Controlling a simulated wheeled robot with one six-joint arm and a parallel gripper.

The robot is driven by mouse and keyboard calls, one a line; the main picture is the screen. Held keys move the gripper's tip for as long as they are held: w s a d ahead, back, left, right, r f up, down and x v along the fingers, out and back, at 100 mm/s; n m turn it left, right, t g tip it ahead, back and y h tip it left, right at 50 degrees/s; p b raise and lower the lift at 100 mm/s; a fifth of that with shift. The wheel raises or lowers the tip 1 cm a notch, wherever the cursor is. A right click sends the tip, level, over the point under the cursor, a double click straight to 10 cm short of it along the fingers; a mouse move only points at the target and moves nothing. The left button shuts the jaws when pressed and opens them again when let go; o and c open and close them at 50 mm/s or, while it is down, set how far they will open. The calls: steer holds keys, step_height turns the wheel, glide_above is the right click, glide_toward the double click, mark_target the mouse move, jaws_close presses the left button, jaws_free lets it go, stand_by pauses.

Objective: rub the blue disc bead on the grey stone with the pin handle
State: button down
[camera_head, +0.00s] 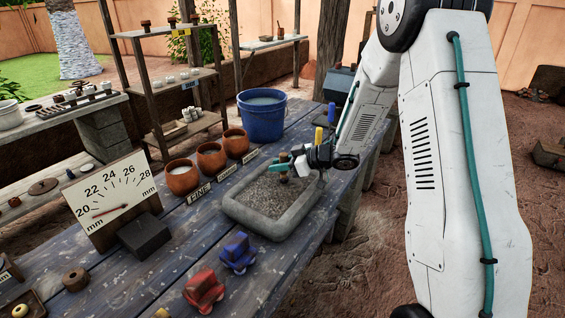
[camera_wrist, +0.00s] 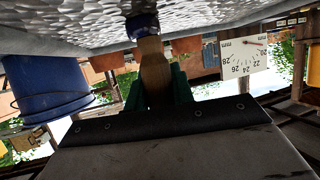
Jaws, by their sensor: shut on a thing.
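The grey stone (camera_head: 235,215) is a shallow trough with a raised rim and a rough, speckled floor on the blue plank table. My gripper (camera_head: 283,168) is over its far part, with green fingers shut on the wooden pin handle (camera_head: 284,178). In the wrist view, the fingers (camera_wrist: 157,92) grip the handle (camera_wrist: 154,70) from both sides. The blue disc bead (camera_wrist: 143,25) is at the handle's far end, against or very close to the pitted stone surface (camera_wrist: 60,25); exact contact cannot be told. In the head view the bead is too small to make out.
A blue bucket (camera_head: 262,117) and several clay pots (camera_head: 210,158) stand behind the stone. A millimetre gauge board (camera_head: 108,198) with a dark block (camera_head: 144,236) is at left. Red (camera_head: 204,291) and blue (camera_head: 237,254) knobbed pieces lie in front of the stone.

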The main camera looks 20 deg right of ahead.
steer(key=shift+s+a, duration=1.15)
steer(key=shift+a, duration=0.4)
steer(key=shift+s+a, duration=1.1)
steer(key=shift+a, duration=0.5)
steer(key=shift+s+a, duration=1.15)
steer(key=shift+a, duration=0.4)
steer(key=shift+w+d, duration=1.45)
steer(key=shift+d, duration=0.55)
steer(key=shift+w+d, duration=1.5)
steer(key=shift+d, duration=0.55)
steer(key=shift+w+d, duration=1.45)
steer(key=shift+d, duration=0.55)
steer(key=shift+s+a, duration=0.9)
steer(key=shift+a, duration=0.3)
steer(key=shift+s+a, duration=0.85)
steer(key=shift+a, duration=0.35)
steer(key=shift+s+a, duration=0.8)
steer(key=shift+a, duration=0.3)
steer(key=shift+s+a, duration=0.75)
steer(key=shift+a, duration=0.3)
steer(key=shift+s+a+f, duration=0.1)
steer(key=shift+s+a, duration=0.5)
steer(key=shift+a, duration=0.15)
steer(key=shift+s+a, duration=0.55)
steer(key=shift+a, duration=0.2)
step_height(320, 180, up, 7)
